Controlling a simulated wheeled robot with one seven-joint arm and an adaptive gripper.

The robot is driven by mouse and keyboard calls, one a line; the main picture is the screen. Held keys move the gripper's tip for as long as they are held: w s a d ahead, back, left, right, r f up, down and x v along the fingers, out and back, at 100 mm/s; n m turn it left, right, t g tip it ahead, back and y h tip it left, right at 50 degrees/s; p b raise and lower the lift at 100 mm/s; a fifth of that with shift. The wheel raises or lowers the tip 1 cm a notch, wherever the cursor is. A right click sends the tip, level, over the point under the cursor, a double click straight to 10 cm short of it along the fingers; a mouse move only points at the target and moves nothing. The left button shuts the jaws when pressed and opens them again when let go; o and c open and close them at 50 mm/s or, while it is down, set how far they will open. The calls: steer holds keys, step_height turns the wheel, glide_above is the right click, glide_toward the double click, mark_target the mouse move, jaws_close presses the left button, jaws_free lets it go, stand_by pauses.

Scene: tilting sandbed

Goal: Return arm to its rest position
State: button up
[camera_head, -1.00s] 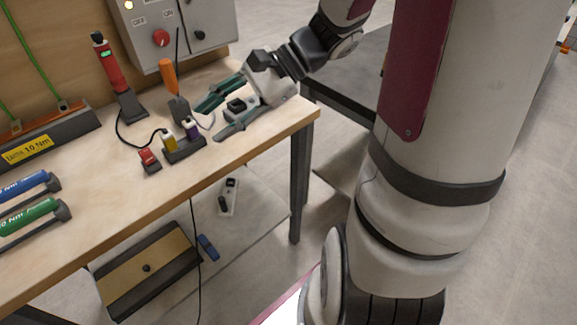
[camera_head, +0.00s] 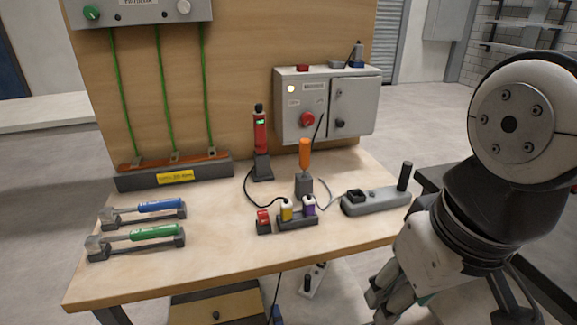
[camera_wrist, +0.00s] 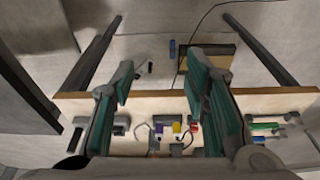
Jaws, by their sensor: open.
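My arm is folded at the right side of the head view, with my gripper (camera_head: 405,298) low and just in front of the bench's right front edge. In the wrist view my gripper (camera_wrist: 160,72) is open, its two green-padded fingers apart with nothing between them. The workbench (camera_head: 225,250) lies left of my arm in the head view. Its edge (camera_wrist: 150,103) crosses behind the fingers in the wrist view. In the head view, my arm hides part of the bench's right front corner.
A grey device (camera_head: 375,202) with an upright handle sits near the bench's right end. A charger strip (camera_head: 298,221), a red tool (camera_head: 260,135) in a stand and blue (camera_head: 155,206) and green (camera_head: 152,232) torque wrenches are on the bench. A control box (camera_head: 305,100) stands behind.

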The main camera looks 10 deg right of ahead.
step_height(320, 180, up, 10)
steer(key=t+p, duration=0.1)
steer(key=p, duration=0.7)
steer(key=shift+t, duration=0.4)
steer(key=shift+d+f, duration=0.1)
steer(key=shift+d, duration=0.1)
